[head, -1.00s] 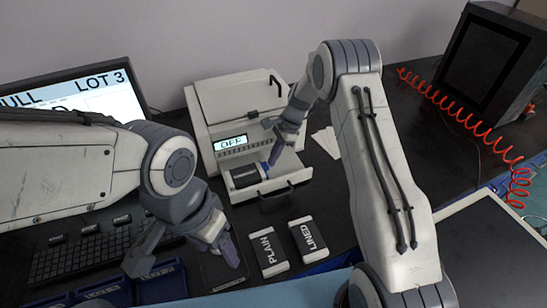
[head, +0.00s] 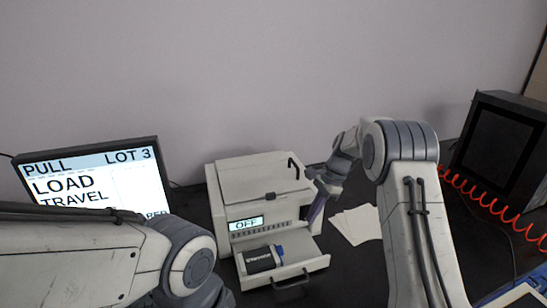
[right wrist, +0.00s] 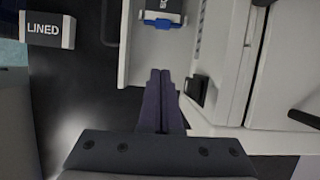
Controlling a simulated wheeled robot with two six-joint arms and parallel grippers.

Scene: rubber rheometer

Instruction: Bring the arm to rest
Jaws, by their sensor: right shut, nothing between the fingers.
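My right gripper (head: 314,212) hangs at the right front corner of the white instrument (head: 265,190), above the right side of its open drawer (head: 318,264). Its purple fingers (right wrist: 160,100) are together and empty in the right wrist view. A dark block with a blue end (head: 262,258) lies in the drawer, apart from the fingers; it also shows at the top of the right wrist view (right wrist: 158,8). The instrument's display (head: 246,223) reads OFF. My left arm enters at lower left; its fingers are out of the picture.
A monitor (head: 90,185) showing PULL, LOT 3 stands at the left. White sheets (head: 357,225) lie right of the instrument. A red coiled cord (head: 490,205) and a dark cabinet (head: 503,150) are at the right. The LINED box (right wrist: 47,30) shows in the right wrist view.

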